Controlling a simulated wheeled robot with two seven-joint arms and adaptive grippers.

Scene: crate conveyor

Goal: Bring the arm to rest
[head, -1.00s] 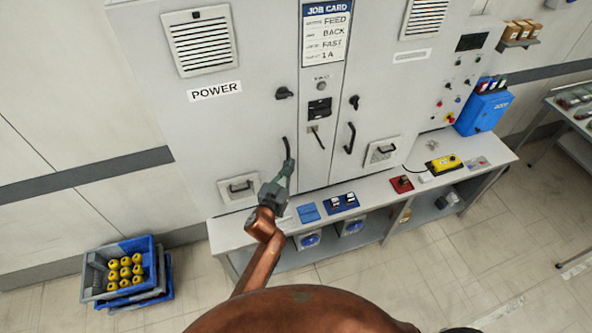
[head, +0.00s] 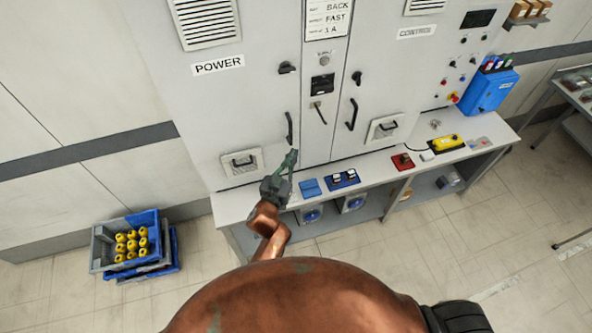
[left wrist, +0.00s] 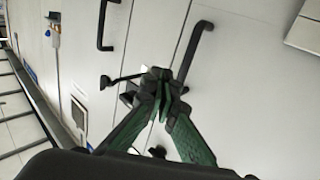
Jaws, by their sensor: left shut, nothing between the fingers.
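My left gripper (head: 291,158) is in the middle of the head view, in front of the lower part of the grey cabinet (head: 255,100). Its green fingers are shut and hold nothing. It appears just below the black POWER door handle (head: 289,128) and apart from it. In the left wrist view the closed fingertips (left wrist: 163,78) point at the cabinet front, and a black door handle (left wrist: 196,50) shows beyond them. My right gripper is not in view.
Stacked crates (head: 105,250) with yellow parts stand on the floor at left. Floor between is clear.

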